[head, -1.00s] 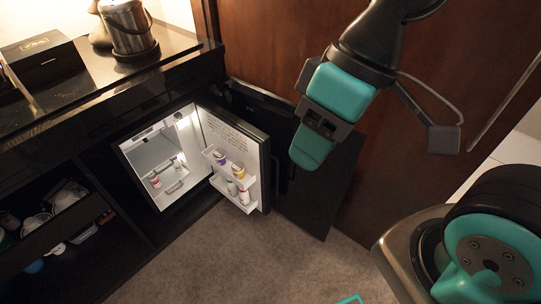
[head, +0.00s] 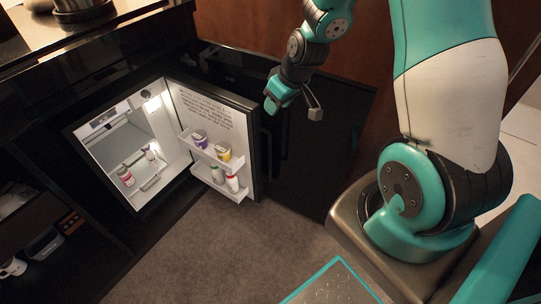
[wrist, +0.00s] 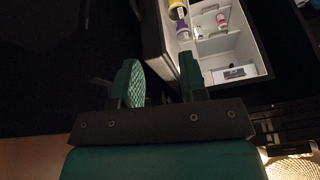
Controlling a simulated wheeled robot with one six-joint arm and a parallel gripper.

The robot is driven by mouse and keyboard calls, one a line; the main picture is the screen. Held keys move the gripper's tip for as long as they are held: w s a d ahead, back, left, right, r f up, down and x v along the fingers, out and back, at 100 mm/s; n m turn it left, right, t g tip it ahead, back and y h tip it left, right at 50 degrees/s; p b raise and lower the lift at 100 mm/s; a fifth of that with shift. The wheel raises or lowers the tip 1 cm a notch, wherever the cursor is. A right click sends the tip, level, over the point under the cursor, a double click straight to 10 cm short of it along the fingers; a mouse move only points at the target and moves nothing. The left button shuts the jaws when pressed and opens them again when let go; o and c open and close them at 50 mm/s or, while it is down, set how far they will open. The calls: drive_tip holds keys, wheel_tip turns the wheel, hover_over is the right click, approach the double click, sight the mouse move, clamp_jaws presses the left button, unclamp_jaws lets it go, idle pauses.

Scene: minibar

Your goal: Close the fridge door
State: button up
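The fridge door (head: 205,112) stands wide open to the right of the lit white fridge (head: 118,150). Its inner face shows, with shelves holding several small containers (head: 223,152). My gripper (head: 272,102) is just right of the door's upper outer edge, near its dark outer side. In the wrist view my gripper (wrist: 160,68) has its two fingers apart, with the dark door edge (wrist: 152,35) ahead of the gap between them. Nothing is visibly held. Whether a finger touches the door cannot be told.
A dark cabinet panel (head: 325,130) stands behind and right of the fridge door. A counter (head: 130,12) with a metal bucket (head: 80,8) runs above the fridge. Open shelves with cups (head: 12,267) are at the left. The carpet (head: 220,235) in front is clear.

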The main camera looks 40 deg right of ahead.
drive_tip(key=w+d+f+b, duration=0.1)
drive_tip(key=w+f+b, duration=0.1)
drive_tip(key=f, duration=0.8)
drive_tip(key=w+d+f+b, duration=0.1)
drive_tip(key=w+f, duration=0.3)
drive_tip(key=f, duration=0.7)
drive_tip(key=shift+w+d+f+h+b, duration=0.15)
drive_tip(key=shift+w+d+h+b, duration=0.2)
drive_tip(key=shift+d+h+b, duration=0.1)
clamp_jaws()
